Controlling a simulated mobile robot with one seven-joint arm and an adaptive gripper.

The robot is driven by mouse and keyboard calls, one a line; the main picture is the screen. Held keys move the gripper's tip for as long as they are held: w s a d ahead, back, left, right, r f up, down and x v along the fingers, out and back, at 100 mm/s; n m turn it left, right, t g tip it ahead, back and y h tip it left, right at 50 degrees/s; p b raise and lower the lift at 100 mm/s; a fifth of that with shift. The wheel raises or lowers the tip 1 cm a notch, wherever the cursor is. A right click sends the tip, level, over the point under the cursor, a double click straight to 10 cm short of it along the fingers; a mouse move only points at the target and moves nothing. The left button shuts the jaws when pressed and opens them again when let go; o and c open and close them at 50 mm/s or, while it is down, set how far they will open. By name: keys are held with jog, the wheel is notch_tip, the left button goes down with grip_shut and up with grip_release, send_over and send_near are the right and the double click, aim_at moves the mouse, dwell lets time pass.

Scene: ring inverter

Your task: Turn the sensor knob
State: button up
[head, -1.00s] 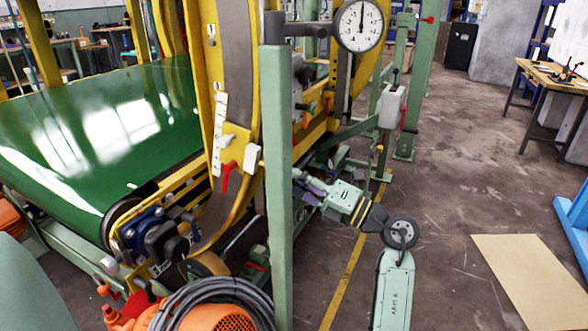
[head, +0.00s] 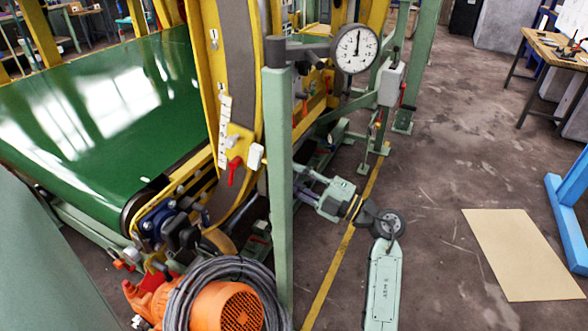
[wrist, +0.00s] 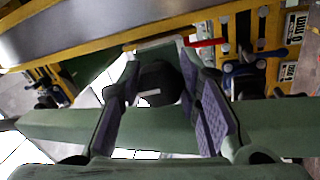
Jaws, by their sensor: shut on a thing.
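In the wrist view, the two purple-padded fingers of my gripper (wrist: 158,72) stand on either side of a dark round knob (wrist: 157,88), shut on it. The knob sits in front of a pale green bracket. I cannot read any marking on it. In the head view, my gripper (head: 303,184) is low beside the green post (head: 279,200), its fingers pointing left toward it. The post hides what lies beyond the fingertips, and the knob does not show there.
A round dial gauge (head: 356,48) is fixed at the post's top. A yellow curved frame (head: 245,55) and green conveyor belt (head: 100,100) stand left. An orange motor (head: 238,306) with coiled cable is at the front. A flat tan board (head: 525,255) lies on open floor at right.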

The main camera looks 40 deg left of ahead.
dwell(0.4)
jog(key=o, duration=1.1)
jog(key=shift+o, duration=0.2)
jog(key=v, duration=1.2)
jog(key=shift+d, duration=0.1)
